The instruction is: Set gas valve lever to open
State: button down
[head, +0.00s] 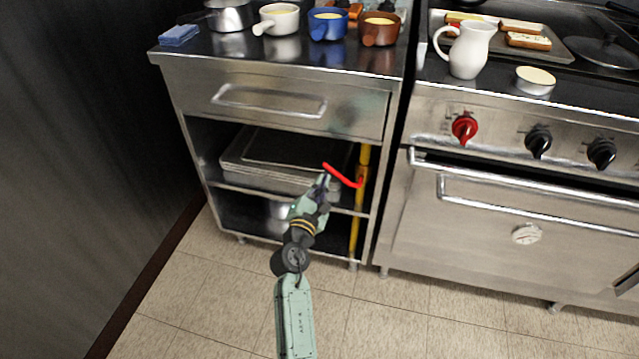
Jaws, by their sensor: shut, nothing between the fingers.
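The gas valve lever (341,175) is a red bar on a yellow vertical pipe (357,210) inside the right side of the steel cabinet's open shelf space. The lever points left and slightly up from the pipe, across it rather than along it. My gripper (324,179) is shut and empty. In the picture its tips are just below the lever's left end; I cannot tell whether they touch it. My arm hides part of the lower shelf.
Trays (265,150) fill the upper shelf left of the lever. The cabinet (178,110) has a drawer handle (268,101) above the opening. The stove (480,215) stands close on the right, with a red knob (464,127). The floor in front is clear.

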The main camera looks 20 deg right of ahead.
jog(key=shift+r, duration=0.15)
jog(key=shift+s+d+r+m, duration=0.1)
jog(key=shift+r+m, duration=0.15)
jog(key=shift+m, duration=0.15)
jog(key=shift+d+r+m+p, duration=0.1)
jog(key=shift+r+m+p, duration=0.1)
jog(key=shift+m+p, duration=0.1)
jog(key=s+d+r+m+p, duration=0.3)
jog(key=d+r+m+p, duration=0.1)
jog(key=m, duration=0.5)
jog(key=shift+s+d+r+m+p, duration=0.3)
jog(key=shift+d+r, duration=0.25)
jog(key=shift+r, duration=0.2)
